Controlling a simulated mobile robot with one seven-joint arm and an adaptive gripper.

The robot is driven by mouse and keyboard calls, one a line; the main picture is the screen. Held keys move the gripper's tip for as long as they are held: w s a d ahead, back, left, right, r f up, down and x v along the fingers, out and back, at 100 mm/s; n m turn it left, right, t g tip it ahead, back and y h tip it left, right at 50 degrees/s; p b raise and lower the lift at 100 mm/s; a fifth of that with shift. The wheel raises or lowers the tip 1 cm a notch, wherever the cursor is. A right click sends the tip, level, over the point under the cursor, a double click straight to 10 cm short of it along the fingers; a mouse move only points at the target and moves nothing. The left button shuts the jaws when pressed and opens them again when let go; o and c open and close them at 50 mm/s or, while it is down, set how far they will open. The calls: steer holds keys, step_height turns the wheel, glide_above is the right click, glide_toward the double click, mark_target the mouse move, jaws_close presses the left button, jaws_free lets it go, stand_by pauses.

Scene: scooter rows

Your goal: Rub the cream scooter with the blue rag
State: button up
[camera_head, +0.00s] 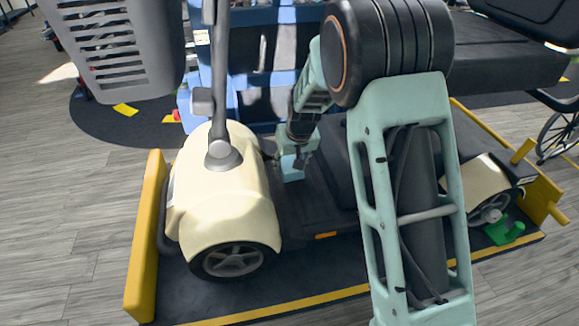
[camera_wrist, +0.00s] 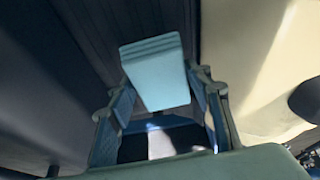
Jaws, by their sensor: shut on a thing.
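The cream scooter (camera_head: 225,200) stands on a dark platform, its front end at the left and its cream rear end (camera_head: 470,183) at the right. My gripper (camera_head: 297,160) is over its footwell, behind the cream front body. It is shut on the folded light-blue rag (camera_head: 291,167). In the wrist view the rag (camera_wrist: 155,72) sits between the two fingers of my gripper (camera_wrist: 160,95). The cream panel (camera_wrist: 260,60) is to the right, with a gap between it and the rag. My arm hides part of the scooter's middle and seat.
A yellow barrier (camera_head: 147,235) stands at the platform's left edge and another yellow rail (camera_head: 515,165) at the right. A grey basket (camera_head: 115,45) and the steering column (camera_head: 220,80) rise above the scooter's front. A blue scooter (camera_head: 262,80) stands behind. A green wheel chock (camera_head: 503,232) is by the rear wheel.

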steer(key=shift+r+p, duration=0.55)
steer(key=shift+r, duration=0.7)
